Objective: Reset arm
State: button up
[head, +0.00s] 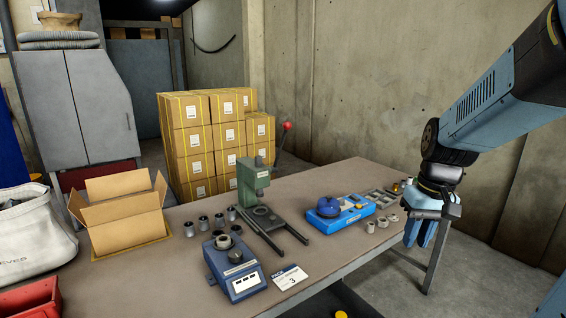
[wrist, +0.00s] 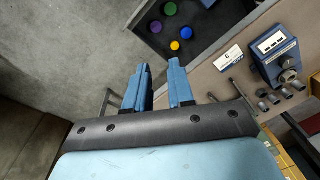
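My gripper (head: 418,238) hangs at the right of the head view, fingers pointing down, beyond the right edge of the workbench (head: 345,268). My blue arm comes in from the upper right and bends down to it. In the wrist view my gripper (wrist: 157,76) shows two blue fingers with a gap between them and nothing held. The fingers are apart from everything on the bench.
The bench carries a green press (head: 252,185), a blue device with a display (head: 236,268), a blue fixture (head: 345,213), small metal cylinders (head: 204,222) and an open carton (head: 125,212). A dark tray with coloured discs (wrist: 172,48) shows in the wrist view. Concrete walls stand behind.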

jog(key=s+a+r+t, duration=0.4)
jog(key=s+r+t, duration=0.1)
jog(key=s+r, duration=0.3)
jog(key=shift+a+r+h, duration=0.35)
jog(key=shift+r+h, duration=0.05)
jog(key=shift+r, duration=0.2)
